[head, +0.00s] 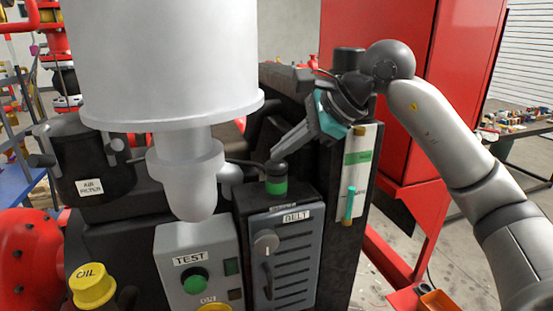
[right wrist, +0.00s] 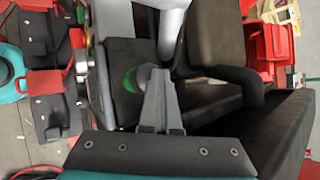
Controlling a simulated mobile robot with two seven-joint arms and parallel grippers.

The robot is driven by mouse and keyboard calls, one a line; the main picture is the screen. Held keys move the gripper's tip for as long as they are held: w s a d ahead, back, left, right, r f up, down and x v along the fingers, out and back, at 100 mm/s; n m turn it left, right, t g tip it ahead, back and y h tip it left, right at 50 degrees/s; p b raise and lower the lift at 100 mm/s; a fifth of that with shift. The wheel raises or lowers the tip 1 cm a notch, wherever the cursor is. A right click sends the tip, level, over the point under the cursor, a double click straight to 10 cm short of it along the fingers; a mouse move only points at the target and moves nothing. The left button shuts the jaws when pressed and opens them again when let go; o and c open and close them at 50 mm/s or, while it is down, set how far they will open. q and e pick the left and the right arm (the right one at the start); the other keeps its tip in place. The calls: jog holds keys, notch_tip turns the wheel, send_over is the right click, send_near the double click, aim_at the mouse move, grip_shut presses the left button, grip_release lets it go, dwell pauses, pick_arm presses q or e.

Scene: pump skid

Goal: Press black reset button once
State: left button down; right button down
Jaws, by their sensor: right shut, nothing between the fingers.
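A black-capped round piece with a green band (head: 277,180) stands on top of the grey BELT box (head: 300,235) in the head view. It looks like a black button, but I can read no reset label on it. My right gripper (head: 273,161) is shut and empty, its fingers slanting down to the left with the tips close to the black cap. I cannot tell whether they touch it. In the right wrist view, the shut fingers (right wrist: 155,76) are beside the green band (right wrist: 131,79). My left gripper is not in view.
A large white cylinder (head: 160,65) fills the upper left of the head view and partly covers the TEST box (head: 192,275) with its green button. A yellow OIL cap (head: 92,284) is at lower left. A red cabinet (head: 400,70) stands behind my right arm.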

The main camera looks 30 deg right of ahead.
aim_at(283, 164)
jog(key=shift+r+p, duration=0.65)
jog(key=shift+r, duration=0.2)
notch_tip(283, 164, up, 5)
jog(key=p, duration=0.4)
jog(key=shift+p, duration=0.3)
